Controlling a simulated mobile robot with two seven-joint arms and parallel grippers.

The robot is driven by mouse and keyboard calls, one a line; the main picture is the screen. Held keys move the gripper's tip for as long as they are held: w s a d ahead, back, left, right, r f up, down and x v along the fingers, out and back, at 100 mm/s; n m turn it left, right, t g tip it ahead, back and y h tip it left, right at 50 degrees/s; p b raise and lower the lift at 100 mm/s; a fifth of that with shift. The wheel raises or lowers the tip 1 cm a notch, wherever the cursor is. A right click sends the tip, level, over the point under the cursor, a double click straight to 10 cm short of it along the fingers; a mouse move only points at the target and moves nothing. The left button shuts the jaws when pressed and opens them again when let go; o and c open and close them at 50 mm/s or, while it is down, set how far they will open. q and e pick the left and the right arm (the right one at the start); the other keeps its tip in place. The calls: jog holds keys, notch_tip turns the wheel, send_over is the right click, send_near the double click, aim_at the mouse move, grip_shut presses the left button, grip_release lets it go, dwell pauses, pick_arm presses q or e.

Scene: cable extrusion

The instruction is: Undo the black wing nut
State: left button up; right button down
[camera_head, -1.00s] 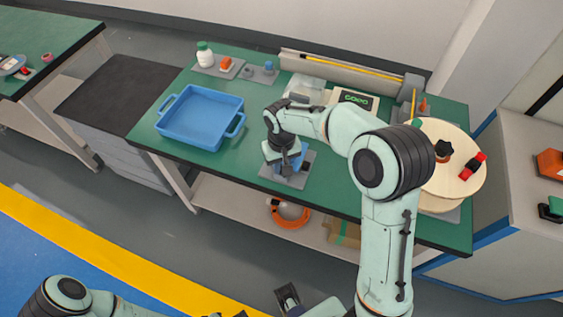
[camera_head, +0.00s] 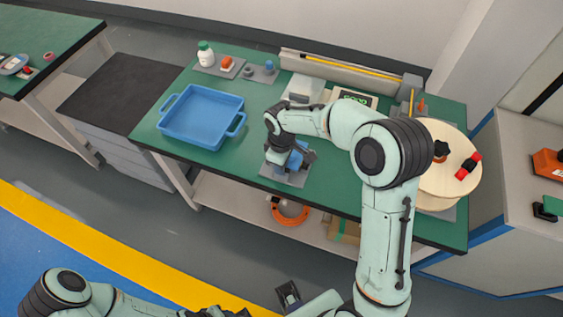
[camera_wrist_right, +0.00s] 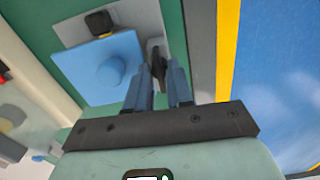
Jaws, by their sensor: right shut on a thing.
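My right gripper (camera_head: 297,160) is low over a blue block on the workbench in the head view. In the right wrist view its two fingers (camera_wrist_right: 160,72) are shut on the thin black wing nut (camera_wrist_right: 157,55), at the side of the blue block (camera_wrist_right: 122,50). The block has a round blue boss and sits on a grey plate (camera_wrist_right: 138,18). In the head view, the nut is too small and covered to make out.
A blue tray (camera_head: 203,92) stands to the left on the green workbench (camera_head: 250,160). A white bottle (camera_head: 206,50) and small parts stand behind it. A wooden reel (camera_head: 455,185) is at the right. A black piece (camera_wrist_right: 98,22) stands beside the blue block.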

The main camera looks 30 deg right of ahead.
jog(key=shift+n, duration=0.5)
jog(key=c, duration=1)
grip_release()
notch_tip(320, 180, up, 13)
jog(key=p, duration=0.1)
jog(key=shift+r, duration=0.2)
